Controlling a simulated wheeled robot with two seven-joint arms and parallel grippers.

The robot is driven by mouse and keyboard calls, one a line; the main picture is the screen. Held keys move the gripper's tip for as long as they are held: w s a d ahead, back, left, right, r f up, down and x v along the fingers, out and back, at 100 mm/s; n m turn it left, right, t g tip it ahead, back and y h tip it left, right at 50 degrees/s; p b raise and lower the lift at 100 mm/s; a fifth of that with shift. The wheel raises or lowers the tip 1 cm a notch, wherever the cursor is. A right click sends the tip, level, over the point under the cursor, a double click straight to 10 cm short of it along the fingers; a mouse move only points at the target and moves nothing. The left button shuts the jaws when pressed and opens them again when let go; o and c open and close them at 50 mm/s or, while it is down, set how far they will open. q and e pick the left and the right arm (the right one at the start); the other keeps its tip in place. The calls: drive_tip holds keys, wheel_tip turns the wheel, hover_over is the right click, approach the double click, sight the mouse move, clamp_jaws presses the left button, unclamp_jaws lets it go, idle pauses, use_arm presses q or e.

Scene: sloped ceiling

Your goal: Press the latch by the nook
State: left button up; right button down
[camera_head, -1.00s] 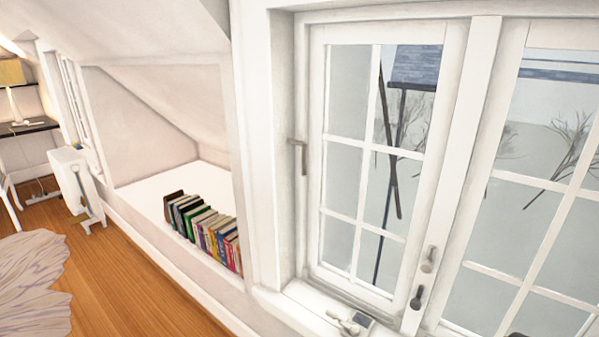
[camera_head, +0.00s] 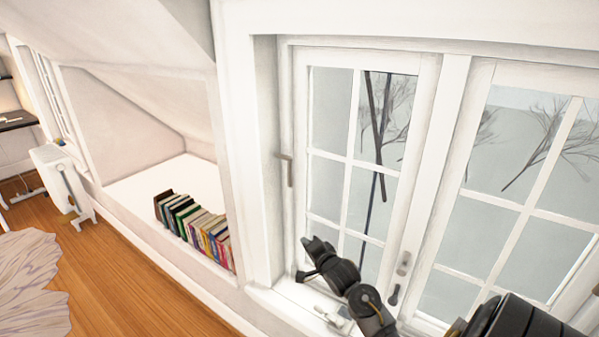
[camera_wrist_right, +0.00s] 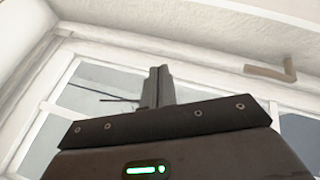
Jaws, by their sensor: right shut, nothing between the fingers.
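The latch by the nook (camera_head: 287,168) is a small beige-grey handle on the left edge of the window frame, beside the book nook (camera_head: 150,185). It also shows in the right wrist view (camera_wrist_right: 275,72), at the upper right, apart from the fingers. My right gripper (camera_head: 306,243) is shut and empty in front of the lower left of the window, below the latch. Its closed fingers also show in the right wrist view (camera_wrist_right: 157,84), with the window behind them. My left gripper is not in view.
Two more handles (camera_head: 404,263) sit low on the middle window post. Small fittings (camera_head: 333,315) lie along the sill, partly behind my right arm. A row of books (camera_head: 193,227) stands on the nook ledge. Wooden floor (camera_head: 125,290) is open at the lower left.

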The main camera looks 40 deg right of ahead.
wheel_tip(320, 180, up, 15)
drive_tip(key=d+m+t+h+p, duration=0.1)
drive_tip(key=d+m+t, duration=0.1)
drive_tip(key=m, duration=0.1)
drive_tip(key=shift+w+d+r+m+t, duration=0.15)
drive_tip(key=shift+w+d+m+t, duration=0.15)
drive_tip(key=shift+d+m+t, duration=0.1)
drive_tip(key=shift+p+x, duration=1.35)
drive_tip(key=shift+x, duration=3.65)
